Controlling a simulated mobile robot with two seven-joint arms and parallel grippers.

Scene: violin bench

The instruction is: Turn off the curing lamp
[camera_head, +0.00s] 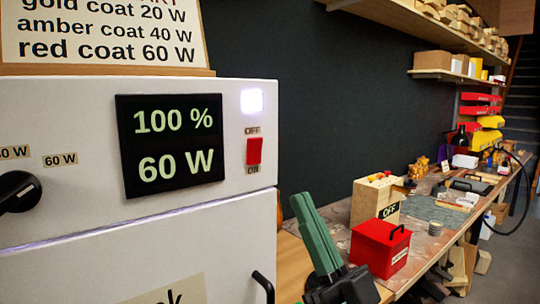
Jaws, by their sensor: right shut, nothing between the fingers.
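The curing lamp is a white cabinet (80,105) filling the left of the head view. Its dark display (172,146) reads "100 %" and "60 W". A red rocker switch (254,151) sits right of the display, with "OFF" above and "ON" below; I cannot tell clearly which way it is tipped. A square light (252,101) above it glows white-violet, and a violet glow shows along the cabinet's seam. My right gripper (302,204), with green fingers, is shut and empty. It is below and right of the switch, apart from it. My left gripper is out of view.
A black knob (16,191) is at the cabinet's left edge, and a door handle (263,286) is at lower right. A sign (105,30) stands on top. The bench behind holds a red box (380,248) and a wooden box labelled "OFF" (366,203). The space before the switch looks clear.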

